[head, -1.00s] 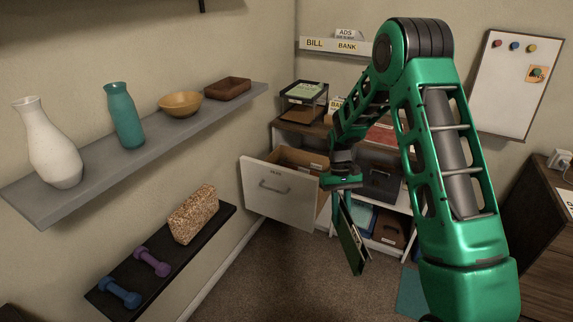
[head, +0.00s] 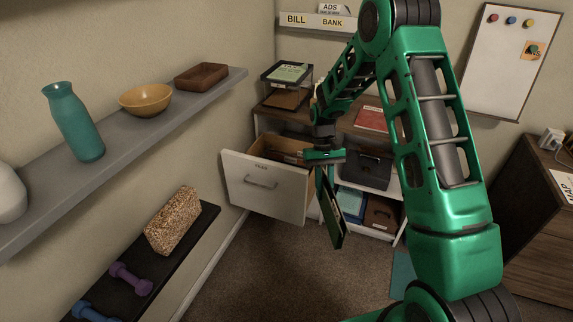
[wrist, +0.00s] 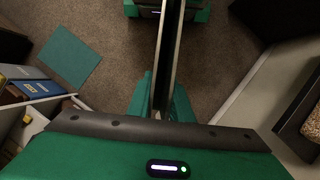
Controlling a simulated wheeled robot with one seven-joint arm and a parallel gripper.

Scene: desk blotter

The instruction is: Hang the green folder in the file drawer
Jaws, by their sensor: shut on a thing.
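The green folder (head: 332,217) hangs from my gripper (head: 323,172), tilted, in front of the cabinet and just right of the open drawer. In the wrist view the folder (wrist: 170,45) shows edge-on between the fingers of my gripper (wrist: 161,98), which is shut on it. The file drawer (head: 263,186) is pulled open at the left of the cabinet, with a label and a handle on its pale front. Part of its inside, with brown contents, shows in the head view; the rest is hidden by the drawer front and my arm.
Beside the drawer, the cabinet holds a dark box (head: 367,167), a blue folder or book (head: 351,202) and a brown box (head: 381,213). A wall shelf (head: 130,142) and a lower black shelf (head: 188,248) with dumbbells line the left.

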